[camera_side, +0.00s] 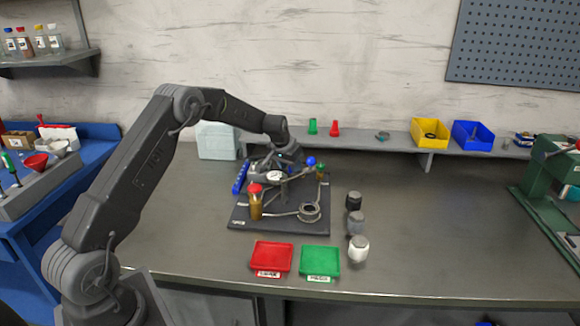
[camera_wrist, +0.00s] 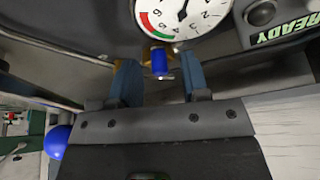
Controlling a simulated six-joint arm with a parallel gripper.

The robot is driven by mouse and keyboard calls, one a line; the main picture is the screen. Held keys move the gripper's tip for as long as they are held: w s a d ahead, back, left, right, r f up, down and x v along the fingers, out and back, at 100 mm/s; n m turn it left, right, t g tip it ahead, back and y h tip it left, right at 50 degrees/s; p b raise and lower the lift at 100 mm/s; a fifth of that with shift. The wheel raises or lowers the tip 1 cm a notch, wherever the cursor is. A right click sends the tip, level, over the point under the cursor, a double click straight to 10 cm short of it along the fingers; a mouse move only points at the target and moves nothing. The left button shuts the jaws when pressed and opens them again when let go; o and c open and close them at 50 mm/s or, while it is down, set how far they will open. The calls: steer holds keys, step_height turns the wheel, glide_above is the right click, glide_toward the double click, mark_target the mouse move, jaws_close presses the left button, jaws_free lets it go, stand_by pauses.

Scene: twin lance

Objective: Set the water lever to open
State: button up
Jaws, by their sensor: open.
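A small blue lever (camera_wrist: 160,62) on a brass fitting shows in the wrist view, just below the white dial gauge (camera_wrist: 180,14). I take it for the water lever; no label on it is readable. My gripper (camera_wrist: 161,84) is open, with one blue-grey finger on each side of the lever. I see gaps between the fingers and the lever, and nothing is held. In the side view my gripper (camera_side: 290,160) is at the back of the dark board (camera_side: 243,222), by the gauge (camera_side: 275,176). The lever cannot be made out there.
A blue ball (camera_side: 310,161) stands close to my gripper; it also shows in the wrist view (camera_wrist: 57,142). A red-capped amber bottle (camera_side: 255,204) and a metal ring (camera_side: 309,211) are on the board. Red (camera_side: 271,256) and green (camera_side: 320,260) trays lie in front.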

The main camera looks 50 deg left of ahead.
steer(key=shift+w+f, duration=0.1)
steer(key=shift+f, duration=0.15)
jaws_close()
steer(key=shift+a, duration=0.15)
stand_by(0.4)
steer(key=m, duration=0.2)
steer(key=a+m+h, duration=0.2)
steer(key=m, duration=0.1)
steer(key=shift+w+m, duration=0.1)
steer(key=shift+m, duration=0.2)
steer(key=shift+w+a+m+h, duration=0.2)
steer(key=shift+a+m+h, duration=0.1)
steer(key=shift+m, duration=0.5)
steer(key=shift+w+a+m+h, duration=0.15)
steer(key=shift+a+m+h, duration=0.15)
steer(key=shift+m, duration=0.5)
steer(key=shift+w+a+m+h, duration=0.2)
steer(key=shift+m+h, duration=0.1)
steer(key=shift+m, duration=0.5)
